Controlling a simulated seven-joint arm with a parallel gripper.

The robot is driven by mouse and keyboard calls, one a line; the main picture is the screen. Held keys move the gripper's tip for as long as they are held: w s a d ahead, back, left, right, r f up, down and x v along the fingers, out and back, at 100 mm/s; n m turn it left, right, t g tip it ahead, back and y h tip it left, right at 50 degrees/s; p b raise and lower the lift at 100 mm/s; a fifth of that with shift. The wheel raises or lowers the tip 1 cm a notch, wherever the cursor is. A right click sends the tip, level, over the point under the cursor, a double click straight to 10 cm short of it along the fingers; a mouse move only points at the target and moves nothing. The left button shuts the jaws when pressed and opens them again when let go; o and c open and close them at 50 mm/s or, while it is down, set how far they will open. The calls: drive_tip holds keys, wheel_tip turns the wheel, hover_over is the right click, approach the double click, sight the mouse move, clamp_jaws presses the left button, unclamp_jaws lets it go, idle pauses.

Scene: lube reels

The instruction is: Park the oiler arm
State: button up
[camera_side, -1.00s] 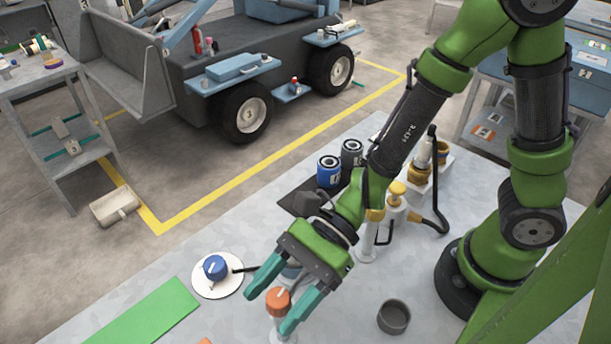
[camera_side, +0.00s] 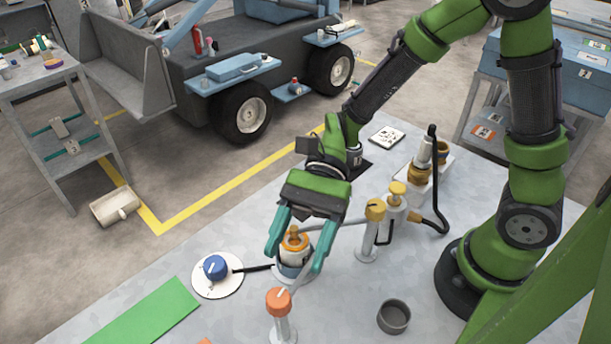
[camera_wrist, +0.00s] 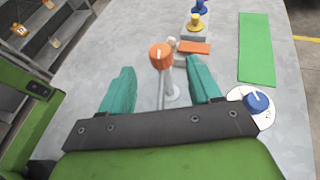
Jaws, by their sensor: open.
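My gripper (camera_side: 296,262) is open. Its teal fingers hang on either side of a pale orange-topped part (camera_side: 295,246) standing on the bench; I cannot tell whether they touch it. An orange-capped post (camera_side: 280,302) with a thin grey arm stands just in front of the fingers. In the wrist view the orange cap (camera_wrist: 161,56) shows between and beyond the fingertips. A yellow-capped post (camera_side: 375,212) with a grey arm reaching left stands to the right. Which one is the oiler arm is not clear.
A green mat (camera_side: 143,318) lies front left, and a dark grey cup (camera_side: 393,317) stands front right. A white card (camera_side: 387,137) lies at the back. Bare bench lies between the posts and the cup.

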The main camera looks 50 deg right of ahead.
drive_tip(key=d+r+n+t+h, duration=0.4)
drive_tip(key=d+r+t+h, duration=0.1)
drive_tip(key=d, duration=0.5)
drive_tip(key=d+r+n+t+h, duration=0.4)
drive_tip(key=d+n+t+h, duration=0.1)
drive_tip(key=d, duration=0.6)
drive_tip(key=shift+w+r+t, duration=0.25)
drive_tip(key=shift+r+t, duration=0.1)
drive_tip(key=shift+t, duration=0.45)
